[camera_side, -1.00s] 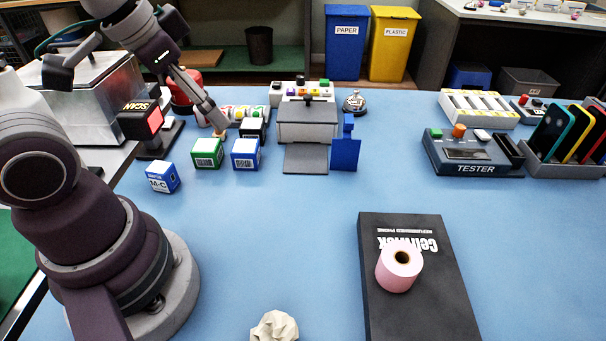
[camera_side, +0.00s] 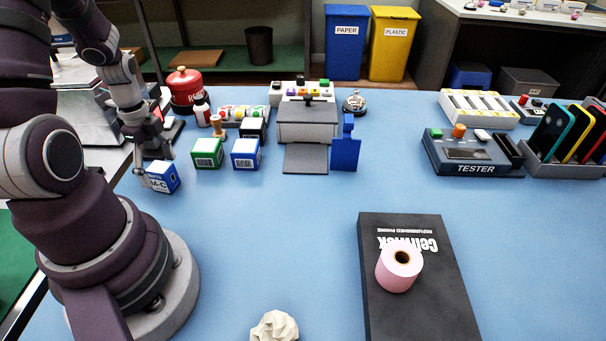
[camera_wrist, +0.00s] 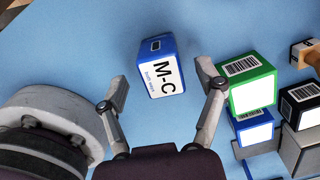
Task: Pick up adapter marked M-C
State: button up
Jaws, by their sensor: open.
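The M-C adapter is a small blue and white box (camera_side: 163,178) on the blue table, near my base in the side view. In the wrist view the M-C box (camera_wrist: 160,78) shows its white face with the black "M-C" letters. My gripper (camera_side: 152,165) points down at the box's left side in the side view, partly overlapping it. In the wrist view my gripper (camera_wrist: 164,92) is open, with one finger on each side of the box's lower part. Gaps show between the fingers and the box. The height of the fingertips above the table is hard to tell.
A green box (camera_side: 207,153), a blue box (camera_side: 245,153) and a black box (camera_side: 254,128) stand close to the right of the adapter. A wooden-handled stamp (camera_side: 217,127) and a red canister (camera_side: 186,87) are behind.

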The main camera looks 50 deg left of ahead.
aim_at(159, 166)
jog(key=shift+w+f, duration=0.1)
jog(key=shift+f, duration=1.45)
jog(key=c, duration=1.1)
